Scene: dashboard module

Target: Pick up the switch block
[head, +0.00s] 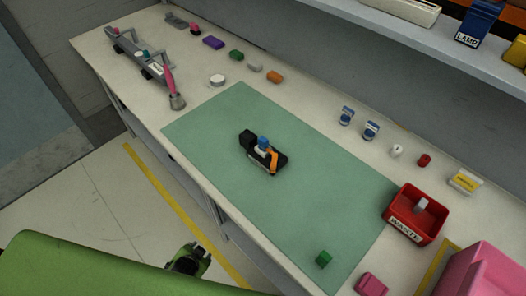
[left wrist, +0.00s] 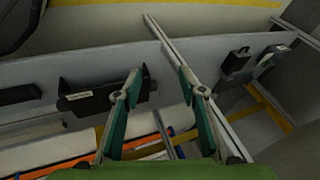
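On the green mat (head: 220,135) stands a black module (head: 247,140) with a blue-and-white part (head: 263,144) and an orange part (head: 273,158) on it. I cannot tell for sure which piece is the switch block. My left gripper (head: 196,254) is off the table's front edge, away from the mat. In the left wrist view its two green fingers (left wrist: 158,82) are spread with nothing between them. My right gripper is not in view.
A red waste bin (head: 414,230) and a pink box (head: 487,275) stand at the right. Several small coloured blocks, a white round piece (head: 217,80) and a brush (head: 174,88) lie at the back left. A shelf (head: 400,43) overhangs the back. Much of the mat is clear.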

